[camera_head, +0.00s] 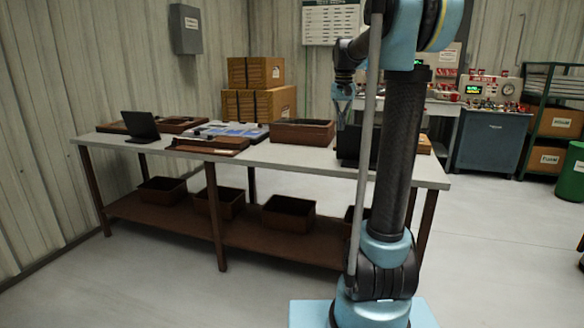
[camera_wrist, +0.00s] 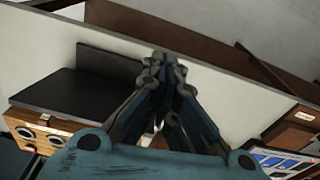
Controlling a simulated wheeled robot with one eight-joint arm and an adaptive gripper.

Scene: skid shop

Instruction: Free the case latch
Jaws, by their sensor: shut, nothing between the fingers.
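A dark case-like object with a raised panel (camera_wrist: 108,65) and a flat dark part (camera_wrist: 75,107) lies left of the fingers in the wrist view. In the head view that dark object (camera_head: 349,146) is partly hidden by my arm. Another dark object with an upright lid (camera_head: 139,126) stands at the bench's left. No latch can be made out.
The workbench (camera_head: 250,154) holds a brown open tray (camera_head: 302,131), a flat brown box (camera_head: 208,145) and a blue-and-white panel (camera_head: 232,130). In the wrist view a wooden box with round holes (camera_wrist: 43,137) sits at lower left. Several brown bins stand on the lower shelf (camera_head: 180,214).

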